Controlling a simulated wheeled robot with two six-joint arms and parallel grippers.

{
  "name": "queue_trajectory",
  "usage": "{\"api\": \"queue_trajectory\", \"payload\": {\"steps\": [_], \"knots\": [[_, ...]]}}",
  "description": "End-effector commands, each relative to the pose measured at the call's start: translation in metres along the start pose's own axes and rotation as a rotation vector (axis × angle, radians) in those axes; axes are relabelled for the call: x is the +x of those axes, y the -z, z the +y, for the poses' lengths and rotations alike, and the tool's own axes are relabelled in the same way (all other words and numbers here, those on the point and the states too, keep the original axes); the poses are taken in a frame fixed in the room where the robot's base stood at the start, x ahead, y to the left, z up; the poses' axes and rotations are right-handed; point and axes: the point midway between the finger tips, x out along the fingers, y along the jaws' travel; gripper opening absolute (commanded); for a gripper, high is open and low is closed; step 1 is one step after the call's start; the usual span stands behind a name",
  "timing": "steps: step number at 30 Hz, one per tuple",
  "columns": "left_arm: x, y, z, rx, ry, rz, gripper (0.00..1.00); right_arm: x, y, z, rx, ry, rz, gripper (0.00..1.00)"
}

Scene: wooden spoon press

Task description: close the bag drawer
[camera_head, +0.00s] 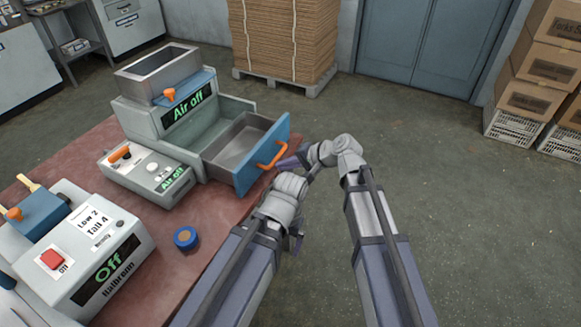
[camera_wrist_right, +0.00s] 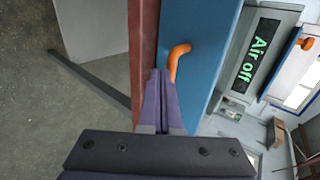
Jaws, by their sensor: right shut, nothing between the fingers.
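The bag drawer (camera_head: 240,145) stands pulled out of the grey "Air off" machine (camera_head: 160,115). It has a blue front, an orange handle (camera_head: 271,157) and a grey inside that looks empty. My right gripper (camera_head: 284,163) is shut and empty, beside the drawer front close to the handle. In the right wrist view the closed purple fingers (camera_wrist_right: 160,75) lie beside the blue front (camera_wrist_right: 205,60), near the orange handle (camera_wrist_right: 178,60); I cannot tell whether they touch.
Beyond are a cardboard stack on a pallet (camera_head: 285,80) and boxes (camera_head: 540,70). The floor to the right is clear.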

Motion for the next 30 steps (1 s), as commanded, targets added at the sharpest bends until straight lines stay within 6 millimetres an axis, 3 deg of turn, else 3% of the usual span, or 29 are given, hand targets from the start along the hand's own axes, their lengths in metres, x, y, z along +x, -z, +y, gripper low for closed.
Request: {"api": "queue_trajectory", "payload": {"steps": [11,22,30], "knots": [[0.000,0.000,0.000,0.000,0.000,0.000,0.96,0.004,0.000,-0.003,-0.001,0.000,-0.001,0.00],[0.000,0.000,0.000,0.000,0.000,0.000,0.96,0.078,0.001,-0.059,-0.003,0.000,-0.003,0.00],[0.000,0.000,0.000,0.000,0.000,0.000,0.96,0.100,-0.002,-0.075,-0.001,0.001,-0.001,0.00]]}}
